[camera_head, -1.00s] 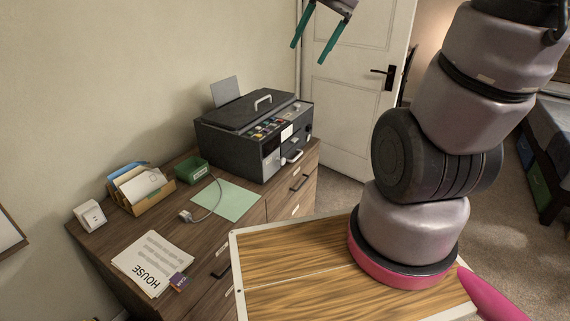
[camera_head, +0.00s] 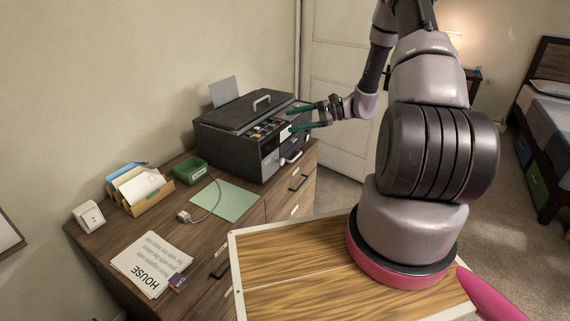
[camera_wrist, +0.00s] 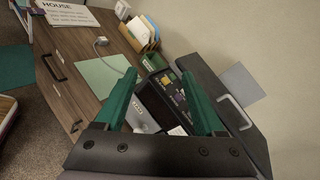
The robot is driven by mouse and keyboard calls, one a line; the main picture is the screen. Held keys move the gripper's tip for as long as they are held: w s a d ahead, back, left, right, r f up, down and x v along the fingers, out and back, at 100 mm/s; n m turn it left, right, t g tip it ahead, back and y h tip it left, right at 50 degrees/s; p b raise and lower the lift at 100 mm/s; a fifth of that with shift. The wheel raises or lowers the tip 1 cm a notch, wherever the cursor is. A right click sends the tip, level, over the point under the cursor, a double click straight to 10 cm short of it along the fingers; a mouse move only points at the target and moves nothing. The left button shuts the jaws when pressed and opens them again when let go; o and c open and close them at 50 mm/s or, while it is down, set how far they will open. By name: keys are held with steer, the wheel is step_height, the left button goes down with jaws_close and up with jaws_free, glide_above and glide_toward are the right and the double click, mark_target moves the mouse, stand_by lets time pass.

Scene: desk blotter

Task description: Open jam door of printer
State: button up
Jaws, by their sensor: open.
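The dark printer (camera_head: 232,146) stands at the back right end of the wooden desk. It has a lid with a light handle (camera_head: 262,99), coloured ink slots (camera_head: 262,131) along its top front edge and another light handle (camera_head: 293,157) low on its front. My gripper (camera_head: 290,121) is open and empty, its green fingers at the printer's front upper edge. The wrist view shows the two fingers (camera_wrist: 165,95) apart, with the printer's slots and front panel (camera_wrist: 142,117) between and beyond them. I cannot tell whether the fingers touch the printer. The jam door itself is not clearly distinguishable.
On the desk (camera_head: 160,212) are a green box (camera_head: 190,172), a letter holder (camera_head: 146,192), a green sheet (camera_head: 228,203) with a cable, and papers (camera_head: 150,262). A door (camera_head: 335,90) stands behind my arm. Drawers with handles lie below the printer.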

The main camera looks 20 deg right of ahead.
steer(key=w+d+f+m+t, duration=0.1)
steer(key=d+f+m+t, duration=0.15)
steer(key=f, duration=0.35)
steer(key=d+f+m+t, duration=0.1)
steer(key=f+m+t, duration=0.15)
steer(key=f, duration=0.35)
steer(key=m+t+h, duration=0.2)
steer(key=m+t, duration=0.2)
glide_toward(283, 162)
steer(key=x, duration=0.9)
steer(key=shift+r, duration=0.1)
jaws_close()
